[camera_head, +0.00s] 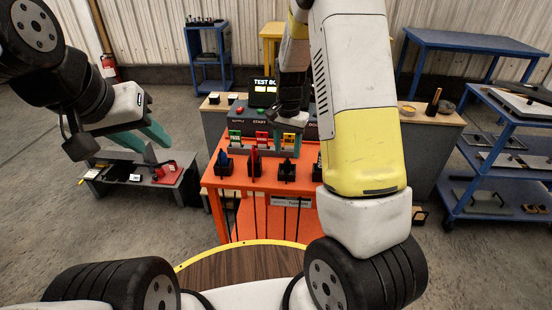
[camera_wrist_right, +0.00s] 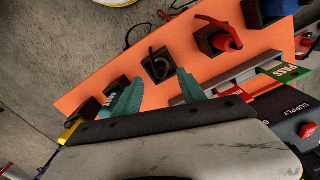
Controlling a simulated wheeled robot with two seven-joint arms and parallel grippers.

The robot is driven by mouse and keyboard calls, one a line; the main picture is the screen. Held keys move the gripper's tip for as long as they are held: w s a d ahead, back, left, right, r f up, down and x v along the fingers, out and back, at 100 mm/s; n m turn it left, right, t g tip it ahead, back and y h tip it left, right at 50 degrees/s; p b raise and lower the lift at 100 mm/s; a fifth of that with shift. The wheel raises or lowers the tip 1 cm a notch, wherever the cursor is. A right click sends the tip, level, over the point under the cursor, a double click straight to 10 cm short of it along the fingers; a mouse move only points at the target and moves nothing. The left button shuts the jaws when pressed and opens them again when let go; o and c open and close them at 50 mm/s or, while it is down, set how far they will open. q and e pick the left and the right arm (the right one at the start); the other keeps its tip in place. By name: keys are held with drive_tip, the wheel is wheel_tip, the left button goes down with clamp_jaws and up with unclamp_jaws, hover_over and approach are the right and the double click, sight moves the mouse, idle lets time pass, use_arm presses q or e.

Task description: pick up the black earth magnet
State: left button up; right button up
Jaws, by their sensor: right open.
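The black earth magnet (camera_wrist_right: 158,56), a dark looped piece, stands in a black holder on the orange table. In the head view it also shows (camera_head: 287,166), third from the left in the row. My right gripper (camera_wrist_right: 159,76) is open and empty. In the right wrist view its green fingertips lie to either side of the black holder, with no visible contact. My left gripper (camera_head: 154,148) is open and empty, above the grey bench at the left.
A blue piece (camera_head: 224,157) and a red piece (camera_head: 254,157) stand in holders left of the black one; another holder (camera_head: 317,170) is at its right.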

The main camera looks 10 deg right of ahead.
sight(287, 162)
drive_tip(key=f, duration=0.6)
drive_tip(key=shift+w+d+f, duration=0.1)
drive_tip(key=shift+w+d, duration=0.05)
drive_tip(key=shift+w, duration=0.1)
clamp_jaws()
